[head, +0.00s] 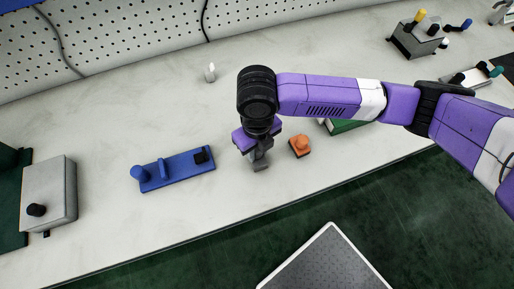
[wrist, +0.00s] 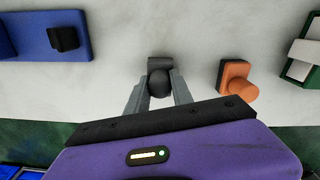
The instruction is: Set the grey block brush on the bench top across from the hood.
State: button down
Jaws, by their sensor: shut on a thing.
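The grey block brush (wrist: 160,66) is between the fingertips of my gripper (wrist: 158,88); its dark round knob (wrist: 159,84) sits between the two fingers. In the head view the brush (head: 260,164) shows as a small grey block under my gripper (head: 258,152), over the pale bench top (head: 230,230). My gripper is shut on it. I cannot tell whether the brush touches the bench. No hood can be made out for sure in either view.
An orange block with a knob (head: 300,146) stands close to the right of the brush. A blue plate with a handle and black block (head: 178,170) lies to the left. A small white piece (head: 210,73) stands behind. A grey box (head: 48,195) is at far left.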

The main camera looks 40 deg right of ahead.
jog(key=shift+f+b, duration=0.45)
jog(key=shift+f, duration=0.05)
dwell(0.3)
jog(key=c, duration=1)
grip_release()
jog(key=shift+c, duration=0.2)
jog(key=shift+r, duration=3.9)
